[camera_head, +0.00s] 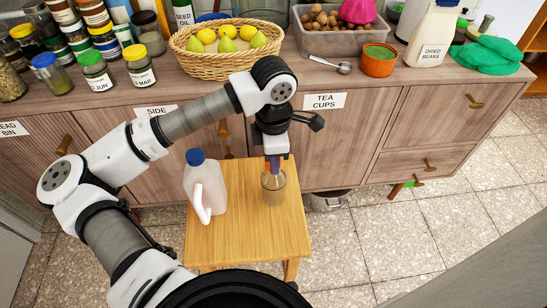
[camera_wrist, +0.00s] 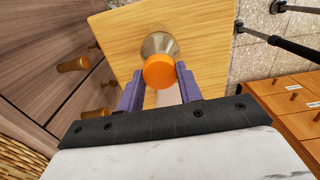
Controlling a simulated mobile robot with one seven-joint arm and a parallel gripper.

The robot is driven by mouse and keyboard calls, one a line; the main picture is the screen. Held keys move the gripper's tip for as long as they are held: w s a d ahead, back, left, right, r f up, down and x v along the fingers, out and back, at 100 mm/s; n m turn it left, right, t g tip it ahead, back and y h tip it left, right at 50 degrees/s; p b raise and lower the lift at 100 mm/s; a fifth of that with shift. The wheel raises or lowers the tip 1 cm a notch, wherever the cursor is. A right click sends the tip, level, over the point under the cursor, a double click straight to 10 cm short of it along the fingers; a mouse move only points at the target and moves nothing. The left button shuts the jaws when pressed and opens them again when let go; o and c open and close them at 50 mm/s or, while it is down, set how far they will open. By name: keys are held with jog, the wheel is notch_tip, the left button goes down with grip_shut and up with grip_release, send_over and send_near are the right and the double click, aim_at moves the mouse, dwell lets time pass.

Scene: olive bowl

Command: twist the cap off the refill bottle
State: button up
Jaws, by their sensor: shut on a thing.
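The refill bottle (camera_head: 274,192) is a see-through, brownish bottle standing upright on a small wooden table, near its right side. Its orange cap (camera_wrist: 159,72) shows in the wrist view, in line with the top of the bottle (camera_wrist: 160,43). My gripper (camera_head: 273,163) points down over the bottle. Its purple fingers are on either side of the cap and are shut on it. The fingers hide most of the cap and neck in the head view. I cannot tell whether the cap has turned on the neck.
A whitish jug (camera_head: 207,188) with a blue cap stands left of the bottle on the same wooden table (camera_head: 240,245). The sideboard (camera_head: 350,140) behind carries a fruit basket (camera_head: 205,66), jars, a nut bin (camera_head: 340,40) and an orange bowl (camera_head: 378,64). The table's front is clear.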

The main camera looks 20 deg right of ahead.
dwell(0.4)
jog(key=n+b, duration=0.3)
jog(key=n, duration=0.1)
jog(key=shift+f, duration=0.1)
jog(key=shift+r+p, duration=1.2)
jog(key=shift+r, duration=1.45)
jog(key=shift+a, duration=0.1)
